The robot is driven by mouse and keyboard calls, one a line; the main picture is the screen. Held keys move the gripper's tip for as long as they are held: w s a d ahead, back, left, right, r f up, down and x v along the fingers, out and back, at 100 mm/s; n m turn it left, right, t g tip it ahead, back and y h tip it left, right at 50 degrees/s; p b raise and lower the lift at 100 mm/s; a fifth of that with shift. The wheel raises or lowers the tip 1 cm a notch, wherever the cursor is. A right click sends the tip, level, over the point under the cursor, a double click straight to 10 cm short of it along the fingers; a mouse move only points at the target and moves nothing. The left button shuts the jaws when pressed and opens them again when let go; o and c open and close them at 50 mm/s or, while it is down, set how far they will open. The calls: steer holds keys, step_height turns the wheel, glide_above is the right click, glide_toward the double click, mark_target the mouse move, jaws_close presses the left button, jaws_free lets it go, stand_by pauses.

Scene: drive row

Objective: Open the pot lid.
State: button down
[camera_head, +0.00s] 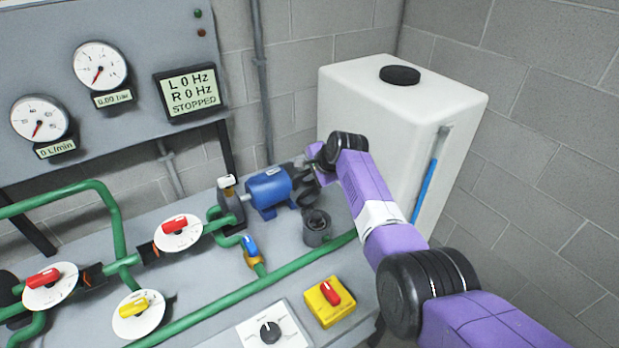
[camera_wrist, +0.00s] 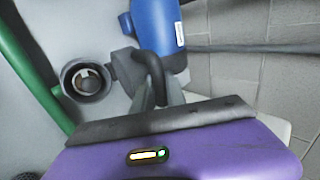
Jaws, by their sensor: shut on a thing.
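The pot (camera_head: 316,229) is a small dark grey cylinder on the bench top, beside the blue motor. Its round mouth is uncovered in both views; in the wrist view the pot (camera_wrist: 74,79) shows a dark inside with a pale, brownish part at the bottom. The dark lid (camera_head: 307,188) stands away from the mouth, on the side toward the motor and my gripper. In the wrist view the lid (camera_wrist: 124,68) has a dark curved handle. My gripper (camera_wrist: 158,88) is shut on that handle. In the head view my gripper (camera_head: 318,172) is partly hidden by my wrist.
The blue motor (camera_head: 269,188) is close beside the lid. A white tank (camera_head: 370,120) stands behind my arm. Green pipes (camera_head: 275,288), a blue-handled valve (camera_head: 251,246) and a yellow switch box (camera_head: 325,312) are nearer the front. The gauge panel (camera_head: 135,25) is at the back left.

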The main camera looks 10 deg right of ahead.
steer(key=shift+w+a+g, duration=0.15)
steer(key=shift+w+g, duration=0.15)
steer(key=shift+w, duration=0.1)
stand_by(0.3)
steer(key=c, duration=1.4)
jaws_free()
steer(key=shift+o, duration=0.2)
steer(key=shift+f, duration=0.15)
steer(key=shift+s+f, duration=0.15)
steer(key=shift+f, duration=0.05)
steer(key=shift+s+r, duration=0.1)
steer(key=p+v, duration=0.1)
steer(key=v, duration=0.7)
steer(key=shift+w+r, duration=0.25)
steer(key=shift+w, duration=0.15)
steer(key=shift+a, duration=0.1)
